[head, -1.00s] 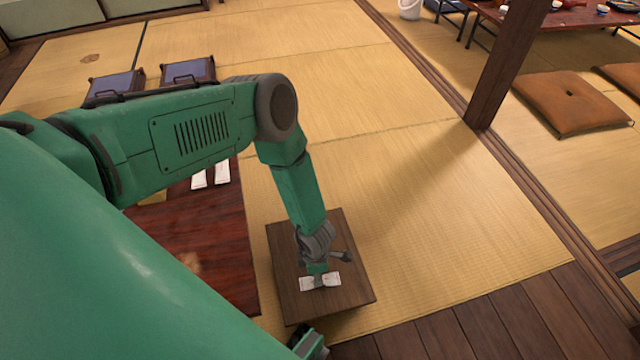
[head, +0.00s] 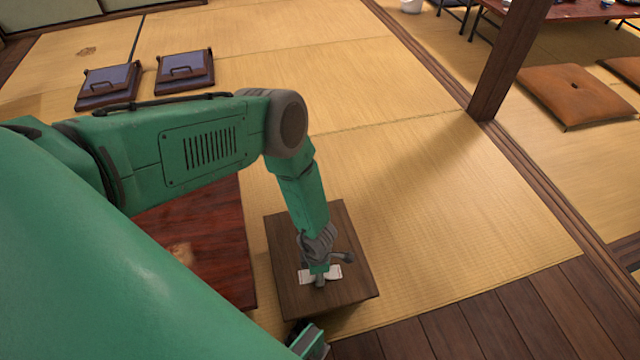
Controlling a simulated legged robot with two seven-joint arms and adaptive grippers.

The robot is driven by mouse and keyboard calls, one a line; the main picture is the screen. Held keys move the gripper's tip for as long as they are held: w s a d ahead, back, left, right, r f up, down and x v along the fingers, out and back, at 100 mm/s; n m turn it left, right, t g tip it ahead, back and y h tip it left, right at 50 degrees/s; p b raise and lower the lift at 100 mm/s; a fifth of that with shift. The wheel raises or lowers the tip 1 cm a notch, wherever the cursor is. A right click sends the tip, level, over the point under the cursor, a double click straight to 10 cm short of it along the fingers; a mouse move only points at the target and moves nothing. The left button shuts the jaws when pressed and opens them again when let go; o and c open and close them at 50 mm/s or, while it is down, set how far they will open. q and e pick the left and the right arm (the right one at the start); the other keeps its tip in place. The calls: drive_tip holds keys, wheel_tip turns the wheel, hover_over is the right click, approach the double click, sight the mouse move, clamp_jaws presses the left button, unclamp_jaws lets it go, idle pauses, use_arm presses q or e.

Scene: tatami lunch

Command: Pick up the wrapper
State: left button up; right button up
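The white wrapper (head: 306,277) lies across the small dark wooden table (head: 350,290) in the lower middle of the head view. My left gripper (head: 320,280) points down over the middle of the wrapper. Only the wrapper's two ends show, one on each side of the gripper. The fingers overlap the wrapper and are small and dark, so I cannot tell whether they are open or closed on it.
A larger reddish table (head: 225,262) stands to the left, partly hidden behind my arm. A wooden post (head: 505,65) and a brown cushion (head: 575,95) are at the right. Tatami beyond the small table is clear.

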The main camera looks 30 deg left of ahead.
use_arm(q)
drive_tip(key=shift+c, duration=1.2)
